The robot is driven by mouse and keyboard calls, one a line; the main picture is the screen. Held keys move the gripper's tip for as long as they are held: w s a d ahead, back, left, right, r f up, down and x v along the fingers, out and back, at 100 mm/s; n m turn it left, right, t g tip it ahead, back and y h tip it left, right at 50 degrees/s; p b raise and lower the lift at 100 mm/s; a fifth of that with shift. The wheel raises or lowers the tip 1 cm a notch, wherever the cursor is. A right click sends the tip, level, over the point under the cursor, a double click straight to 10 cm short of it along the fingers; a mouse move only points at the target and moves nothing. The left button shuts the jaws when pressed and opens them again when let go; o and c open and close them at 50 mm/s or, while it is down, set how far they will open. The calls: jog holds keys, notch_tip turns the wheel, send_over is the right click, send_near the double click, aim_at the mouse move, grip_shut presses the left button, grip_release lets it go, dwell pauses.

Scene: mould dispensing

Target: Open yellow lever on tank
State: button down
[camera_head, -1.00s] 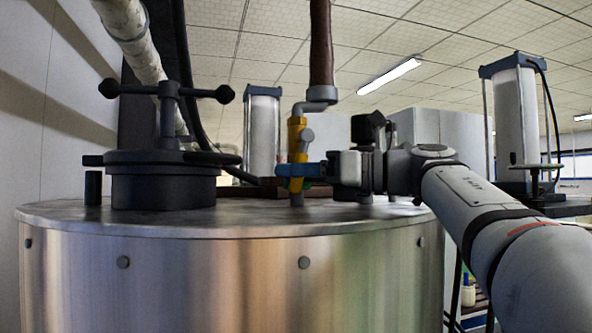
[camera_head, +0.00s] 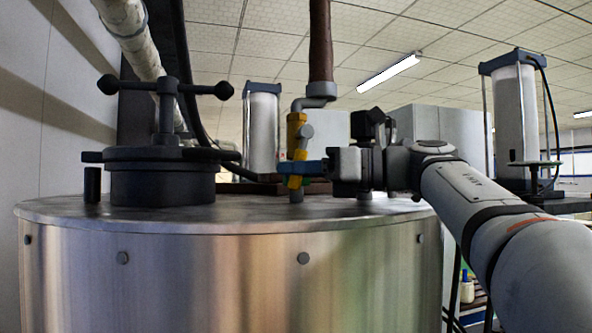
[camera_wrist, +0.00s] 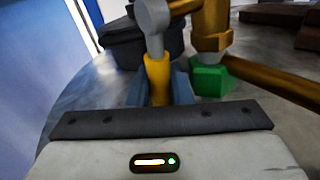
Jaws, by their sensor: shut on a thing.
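The steel tank (camera_head: 300,270) stands in front of me in the head view. A brass-yellow valve fitting (camera_head: 297,135) rises from its lid below a brown hose. The yellow lever (camera_wrist: 156,78) shows in the wrist view, hanging from a grey pivot next to the brass fitting and its green nut (camera_wrist: 210,80). My gripper (camera_head: 308,168), with blue fingers, reaches in from the right at the valve. In the wrist view its fingers (camera_wrist: 158,88) sit on both sides of the lever's lower part and are shut on it. The lever's lower tip is hidden.
A black clamped hatch (camera_head: 163,178) with a handle stands on the lid left of the valve. A brown hose (camera_head: 320,45) hangs above. A brass pipe (camera_wrist: 275,85) runs right of the lever in the wrist view. White cylinders (camera_head: 262,130) stand behind.

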jog(key=shift+w+d+n+h+p, duration=0.15)
jog(key=shift+d+n+h+p, duration=0.4)
jog(key=shift+h, duration=0.35)
jog(key=shift+d+f+h, duration=0.15)
jog(key=shift+d+h, duration=0.05)
jog(key=shift+h, duration=0.1)
jog(key=c, duration=1.3)
grip_release()
jog(key=shift+c, duration=0.2)
jog(key=b+v, duration=0.1)
jog(key=v, duration=0.7)
jog(key=shift+w, duration=0.2)
jog(key=shift+a, duration=0.1)
